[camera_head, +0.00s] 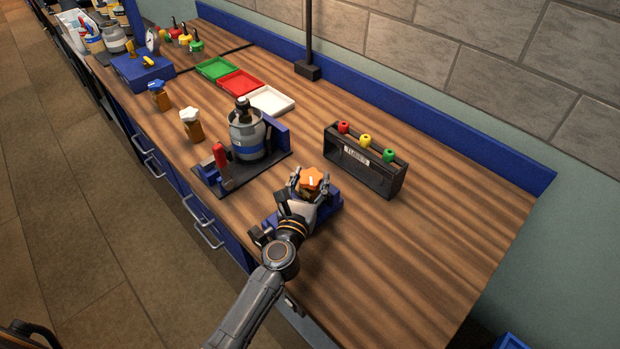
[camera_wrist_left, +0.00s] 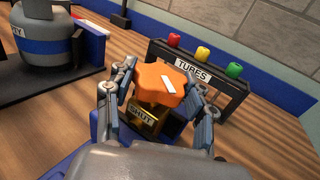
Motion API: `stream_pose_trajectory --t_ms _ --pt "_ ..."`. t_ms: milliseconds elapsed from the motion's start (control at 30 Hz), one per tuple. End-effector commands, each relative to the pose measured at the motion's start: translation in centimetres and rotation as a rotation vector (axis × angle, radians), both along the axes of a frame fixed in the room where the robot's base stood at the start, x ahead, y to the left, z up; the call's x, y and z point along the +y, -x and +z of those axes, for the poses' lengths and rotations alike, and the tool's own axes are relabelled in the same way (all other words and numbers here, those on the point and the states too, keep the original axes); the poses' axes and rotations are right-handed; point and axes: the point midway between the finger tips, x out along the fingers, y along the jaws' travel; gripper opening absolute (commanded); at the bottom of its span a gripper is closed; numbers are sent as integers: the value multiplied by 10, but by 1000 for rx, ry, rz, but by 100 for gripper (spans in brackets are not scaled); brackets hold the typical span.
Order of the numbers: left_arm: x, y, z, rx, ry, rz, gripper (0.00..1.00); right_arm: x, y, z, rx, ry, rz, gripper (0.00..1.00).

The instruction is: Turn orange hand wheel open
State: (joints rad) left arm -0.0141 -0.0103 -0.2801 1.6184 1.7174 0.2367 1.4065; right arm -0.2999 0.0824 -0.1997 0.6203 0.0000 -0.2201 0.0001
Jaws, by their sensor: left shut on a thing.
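The orange hand wheel (camera_head: 311,179) sits on a valve on a blue base (camera_head: 328,208) near the middle of the workbench. In the left wrist view the orange hand wheel (camera_wrist_left: 163,84) has a white mark on top, pointing to the lower right. Below it is a brass valve body (camera_wrist_left: 146,118) with a label reading "SHUT". My left gripper (camera_head: 310,183) is shut on the orange hand wheel, with a finger on each side of it; the fingers also show in the left wrist view (camera_wrist_left: 160,90). My right gripper is not in view.
A black tube rack (camera_head: 363,165) with red, yellow and green caps stands right of the wheel. A grey gas canister (camera_head: 247,137) and a red-handled clamp (camera_head: 221,160) stand to the left. White- and blue-topped valves stand further left. The bench's right end is clear.

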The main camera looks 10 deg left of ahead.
Motion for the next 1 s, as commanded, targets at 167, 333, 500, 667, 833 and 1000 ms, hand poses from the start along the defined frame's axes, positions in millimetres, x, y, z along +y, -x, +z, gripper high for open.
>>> stream_pose_trajectory --t_ms 167,333,500,667,833,1000 --pt "-2 0 -1 -1 1 66 23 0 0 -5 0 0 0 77" --pt "-1 0 0 -1 0 99 23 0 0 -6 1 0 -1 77" --pt "-1 0 0 -1 0 109 23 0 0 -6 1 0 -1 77" --pt "-1 0 0 -2 -1 109 23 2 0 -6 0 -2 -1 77" --pt "-1 0 1 -2 -1 108 62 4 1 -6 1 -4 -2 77" --pt "-1 0 0 -2 -1 107 78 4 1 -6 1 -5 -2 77"
